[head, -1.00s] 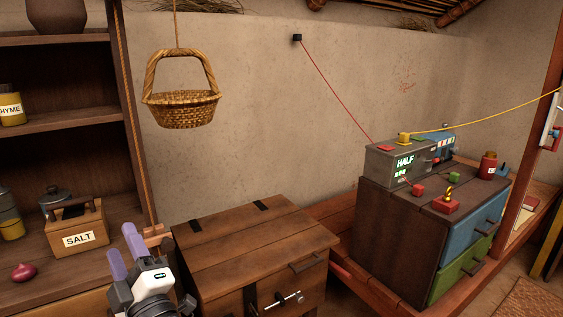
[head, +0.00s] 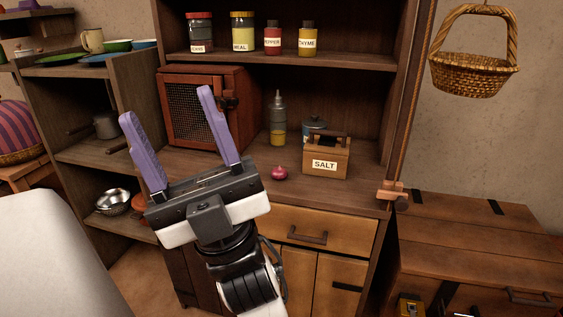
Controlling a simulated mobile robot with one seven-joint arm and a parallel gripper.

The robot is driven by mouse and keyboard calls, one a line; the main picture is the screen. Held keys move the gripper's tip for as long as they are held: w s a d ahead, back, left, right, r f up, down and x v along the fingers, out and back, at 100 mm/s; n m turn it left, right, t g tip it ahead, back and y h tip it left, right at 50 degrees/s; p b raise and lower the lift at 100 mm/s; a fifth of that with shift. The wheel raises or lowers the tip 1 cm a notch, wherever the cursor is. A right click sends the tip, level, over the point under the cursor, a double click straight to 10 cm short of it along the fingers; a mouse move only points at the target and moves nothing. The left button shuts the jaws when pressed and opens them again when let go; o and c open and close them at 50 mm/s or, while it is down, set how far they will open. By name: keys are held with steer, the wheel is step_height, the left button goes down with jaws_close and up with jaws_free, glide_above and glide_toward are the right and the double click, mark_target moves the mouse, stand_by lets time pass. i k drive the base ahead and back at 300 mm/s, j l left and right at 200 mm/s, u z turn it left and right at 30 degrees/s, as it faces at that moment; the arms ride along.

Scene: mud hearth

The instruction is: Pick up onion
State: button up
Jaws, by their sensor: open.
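A small reddish-purple onion (head: 280,173) sits on the wooden cabinet's counter (head: 262,190), just left of the salt box. My gripper (head: 172,115) is open and empty, its two purple fingers pointing up and spread apart. In the picture it is left of the onion, with its right finger overlapping the mesh-door box. The gripper looks nearer to the camera than the counter. The onion is fully in view and nothing touches it.
A wooden salt box (head: 325,164) and an oil bottle (head: 278,122) stand near the onion. A mesh-door box (head: 192,112) is at the counter's left. Labelled jars (head: 242,33) line the shelf above. A basket (head: 472,70) hangs at right.

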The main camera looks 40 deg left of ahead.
mark_target(279, 174)
steer(key=u, duration=1.2)
